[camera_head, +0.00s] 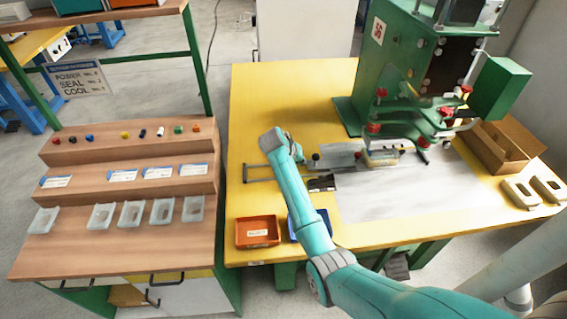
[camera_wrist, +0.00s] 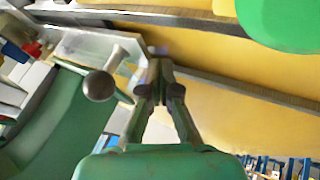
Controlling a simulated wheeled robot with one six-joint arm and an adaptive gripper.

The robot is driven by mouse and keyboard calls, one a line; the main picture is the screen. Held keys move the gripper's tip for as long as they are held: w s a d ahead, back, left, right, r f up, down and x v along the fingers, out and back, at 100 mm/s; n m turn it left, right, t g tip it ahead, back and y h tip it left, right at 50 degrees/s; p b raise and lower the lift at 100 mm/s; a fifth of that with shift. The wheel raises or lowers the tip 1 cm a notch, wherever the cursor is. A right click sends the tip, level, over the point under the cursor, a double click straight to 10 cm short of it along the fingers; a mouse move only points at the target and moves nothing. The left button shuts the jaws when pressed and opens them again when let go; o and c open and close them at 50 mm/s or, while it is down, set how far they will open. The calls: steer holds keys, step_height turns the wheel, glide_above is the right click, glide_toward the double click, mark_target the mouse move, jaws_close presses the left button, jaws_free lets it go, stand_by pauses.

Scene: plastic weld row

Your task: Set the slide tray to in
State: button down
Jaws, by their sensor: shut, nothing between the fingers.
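The slide tray (camera_head: 340,156) is a pale grey plate on the yellow bench, running toward the green press. A dark knob (camera_head: 316,156) stands near its left end. Two thin rails (camera_head: 258,179) run left from it, bare of the plate. In the wrist view the knob (camera_wrist: 99,86) is a grey metal ball on a short post, close to the plate (camera_wrist: 85,44). My gripper (camera_wrist: 158,64) is shut and empty, just right of the knob, with a visible gap in the picture; contact in depth is unclear.
The green press (camera_head: 400,70) with red knobs stands behind the tray. An orange bin (camera_head: 257,232) and a blue bin (camera_head: 293,228), partly behind my arm, sit at the front edge. A cardboard box (camera_head: 500,148) is at right. The bench's back left is clear.

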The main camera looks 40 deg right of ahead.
mark_target(312, 163)
steer(key=shift+s+d, duration=0.6)
steer(key=shift+d, duration=0.3)
steer(key=shift+s+d, duration=0.55)
steer(key=shift+d, duration=0.3)
steer(key=shift+r, duration=0.1)
